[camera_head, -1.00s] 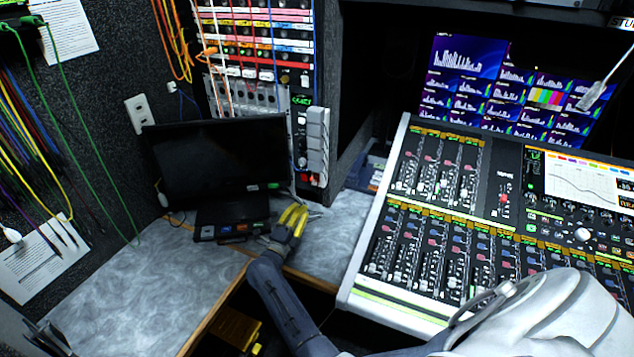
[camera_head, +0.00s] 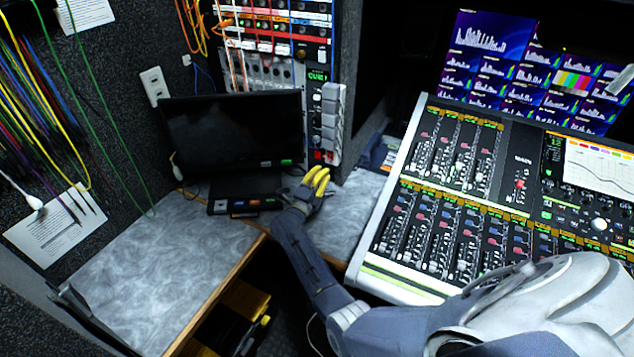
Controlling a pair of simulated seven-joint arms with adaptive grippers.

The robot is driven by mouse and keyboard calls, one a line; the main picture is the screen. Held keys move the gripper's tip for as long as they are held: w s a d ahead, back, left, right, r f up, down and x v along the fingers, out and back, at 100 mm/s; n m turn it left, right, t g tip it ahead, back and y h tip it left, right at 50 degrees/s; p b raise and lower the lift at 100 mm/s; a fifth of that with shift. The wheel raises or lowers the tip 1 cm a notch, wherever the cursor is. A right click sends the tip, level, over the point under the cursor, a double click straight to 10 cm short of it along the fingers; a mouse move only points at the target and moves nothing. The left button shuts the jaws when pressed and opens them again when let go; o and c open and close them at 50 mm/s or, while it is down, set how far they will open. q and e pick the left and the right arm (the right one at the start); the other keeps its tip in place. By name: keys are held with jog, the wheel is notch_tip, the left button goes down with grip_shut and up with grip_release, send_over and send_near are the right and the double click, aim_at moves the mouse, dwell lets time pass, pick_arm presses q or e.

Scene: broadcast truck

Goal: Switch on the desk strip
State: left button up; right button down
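The desk strip appears to be the upright power strip (camera_head: 329,122) on the side of the rack, with pale plugs or adapters along it. A small red switch (camera_head: 318,155) shows at its lower end; I cannot tell its position. My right gripper (camera_head: 318,182), with yellow finger parts, is above the desk just below the strip's lower end. It appears apart from the strip and holds nothing that I can see. Its finger gap is too small and angled to read. My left gripper is not in view.
A dark monitor (camera_head: 235,135) stands left of the strip, with a small button box (camera_head: 245,205) before it. The mixing console (camera_head: 430,255) fills the right. Loose cables hang at left. The grey desk (camera_head: 170,260) is mostly clear.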

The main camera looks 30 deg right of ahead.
aim_at(335, 153)
jog(key=x, duration=0.7)
jog(key=shift+w+d, duration=0.1)
